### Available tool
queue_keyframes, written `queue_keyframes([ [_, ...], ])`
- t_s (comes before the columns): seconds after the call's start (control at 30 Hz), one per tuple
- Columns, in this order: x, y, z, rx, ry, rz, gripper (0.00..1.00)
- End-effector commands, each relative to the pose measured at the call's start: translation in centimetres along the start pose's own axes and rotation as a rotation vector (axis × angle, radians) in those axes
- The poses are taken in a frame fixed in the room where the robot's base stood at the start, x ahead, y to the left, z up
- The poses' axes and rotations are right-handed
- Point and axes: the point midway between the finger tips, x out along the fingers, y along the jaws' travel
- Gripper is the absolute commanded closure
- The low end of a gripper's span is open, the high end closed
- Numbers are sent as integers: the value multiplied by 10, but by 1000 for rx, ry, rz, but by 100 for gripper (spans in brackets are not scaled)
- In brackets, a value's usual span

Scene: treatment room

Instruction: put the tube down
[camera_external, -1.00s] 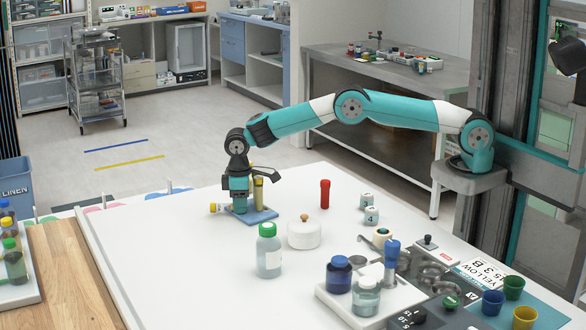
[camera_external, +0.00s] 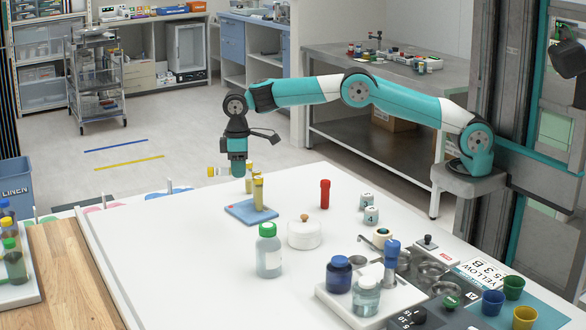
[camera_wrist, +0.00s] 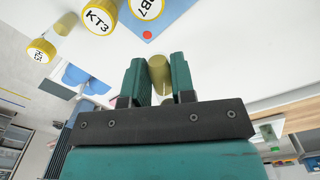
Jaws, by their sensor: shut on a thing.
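In the wrist view, the held tube's yellowish end (camera_wrist: 159,75) shows between my fingers (camera_wrist: 158,80). A blue mat (camera_external: 240,211) lies on the white table below. A yellow tube (camera_external: 258,192) stands on it, and another tube (camera_external: 249,182) is partly hidden behind.
A green-capped bottle (camera_external: 268,252), a white round pot (camera_external: 305,233) and a red tube (camera_external: 325,194) stand right of the mat. A white tray (camera_external: 390,309) with jars is nearer the front. The table's left front is clear.

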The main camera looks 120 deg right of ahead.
Motion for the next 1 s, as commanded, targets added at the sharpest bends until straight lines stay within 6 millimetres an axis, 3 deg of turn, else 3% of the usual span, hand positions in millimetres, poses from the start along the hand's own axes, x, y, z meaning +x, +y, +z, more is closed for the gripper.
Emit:
queue_keyframes([
  [0.2,-59,0,-1,0,3,0,100],
  [0.4,-87,0,-1,-1,3,0,100],
  [0.57,-89,6,-13,-36,56,-2,100],
  [0.8,-80,12,-45,-156,313,-27,100],
  [1.0,-82,10,-56,-212,564,-65,100],
])
